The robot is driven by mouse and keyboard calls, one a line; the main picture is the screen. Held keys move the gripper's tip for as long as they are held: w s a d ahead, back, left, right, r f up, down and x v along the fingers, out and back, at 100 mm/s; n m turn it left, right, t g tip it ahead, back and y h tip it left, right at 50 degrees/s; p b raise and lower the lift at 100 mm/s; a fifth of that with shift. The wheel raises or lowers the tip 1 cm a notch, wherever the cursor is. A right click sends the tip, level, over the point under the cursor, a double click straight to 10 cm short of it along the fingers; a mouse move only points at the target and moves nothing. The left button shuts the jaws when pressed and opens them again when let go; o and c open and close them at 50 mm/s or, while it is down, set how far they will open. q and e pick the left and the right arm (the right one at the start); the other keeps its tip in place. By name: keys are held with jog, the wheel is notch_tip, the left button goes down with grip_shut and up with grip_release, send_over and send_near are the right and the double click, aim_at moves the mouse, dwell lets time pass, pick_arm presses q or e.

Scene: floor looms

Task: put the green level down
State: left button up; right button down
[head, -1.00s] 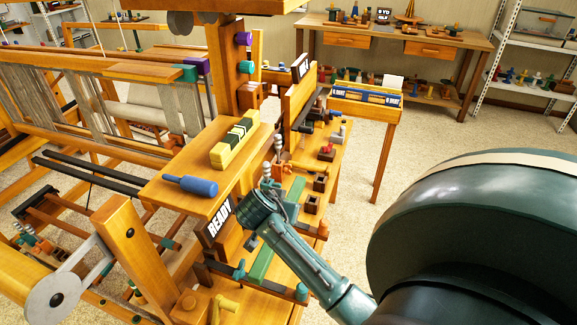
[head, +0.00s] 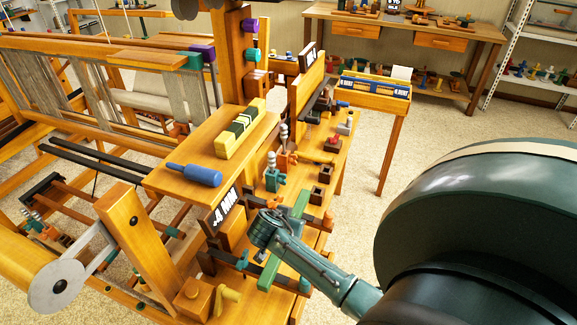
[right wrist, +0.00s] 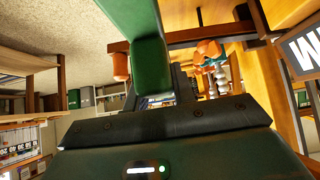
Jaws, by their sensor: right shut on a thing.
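The green level (head: 297,208) is a long flat bar, seen on both sides of my right gripper (head: 266,234) in the head view. My right gripper is shut on it. The level is beside the right side of the loom, near a bar with teal ends (head: 242,263). I cannot tell whether it touches anything below. In the right wrist view the level (right wrist: 150,62) comes in from the top, close to the dark jaws (right wrist: 178,88). My gripper hides the level's middle in the head view. My left gripper is not in view.
A narrow bench behind carries small pegs and blocks (head: 320,172). Carpet (head: 350,225) is open to the right.

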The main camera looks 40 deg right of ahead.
jog(key=shift+f+b, duration=0.4)
jog(key=shift+f, duration=0.15)
jog(key=c, duration=1.2)
grip_release()
jog(key=shift+o, duration=0.2)
